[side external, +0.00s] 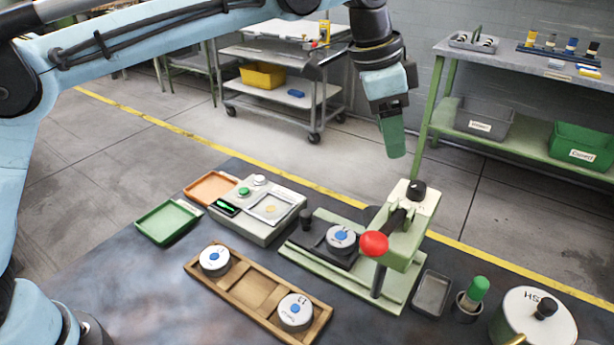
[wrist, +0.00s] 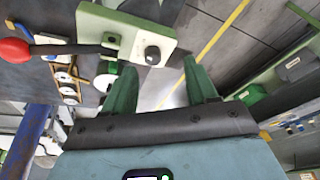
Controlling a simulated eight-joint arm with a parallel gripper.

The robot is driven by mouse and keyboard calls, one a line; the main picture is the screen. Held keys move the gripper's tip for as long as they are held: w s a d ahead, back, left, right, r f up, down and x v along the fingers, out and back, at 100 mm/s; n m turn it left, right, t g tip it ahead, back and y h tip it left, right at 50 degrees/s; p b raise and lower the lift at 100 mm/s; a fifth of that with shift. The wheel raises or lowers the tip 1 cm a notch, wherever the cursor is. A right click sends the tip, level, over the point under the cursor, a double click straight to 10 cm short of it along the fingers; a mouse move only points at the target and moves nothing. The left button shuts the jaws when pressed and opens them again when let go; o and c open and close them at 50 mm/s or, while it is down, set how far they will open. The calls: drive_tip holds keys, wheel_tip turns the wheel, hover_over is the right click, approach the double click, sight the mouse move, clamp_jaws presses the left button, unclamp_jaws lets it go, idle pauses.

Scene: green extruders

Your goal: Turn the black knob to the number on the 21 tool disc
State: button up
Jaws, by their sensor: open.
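The black knob (side external: 416,190) sits on top of the pale head of the green press (side external: 408,235). In the wrist view the knob (wrist: 152,55) shows near the gap between my green fingers. My gripper (side external: 395,152) is open and empty, above the press head and clear of the knob. One white tool disc (side external: 341,238) with a blue centre lies on the press base. Two similar discs, one at the left (side external: 214,258) and one at the right (side external: 295,310), sit in a wooden rack. Their numbers are too small to read surely, as are any marks around the knob.
The press lever ends in a red ball (side external: 374,244) at the front. A scale (side external: 262,215), a green tray (side external: 167,222) and an orange tray (side external: 210,188) stand left. A grey tray (side external: 432,293), a green-handled stamp (side external: 473,294) and a round white lidded container (side external: 532,318) stand right.

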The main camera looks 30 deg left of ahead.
sight(418, 185)
drive_tip(key=s+d+r+n+t, duration=0.2)
drive_tip(key=d+r+n, duration=0.1)
drive_tip(key=n, duration=0.1)
drive_tip(key=x, duration=1.2)
drive_tip(key=shift+s+a+f, duration=0.15)
drive_tip(key=shift+s+f, duration=0.15)
drive_tip(key=shift+s, duration=0.1)
drive_tip(key=shift+c, duration=0.3)
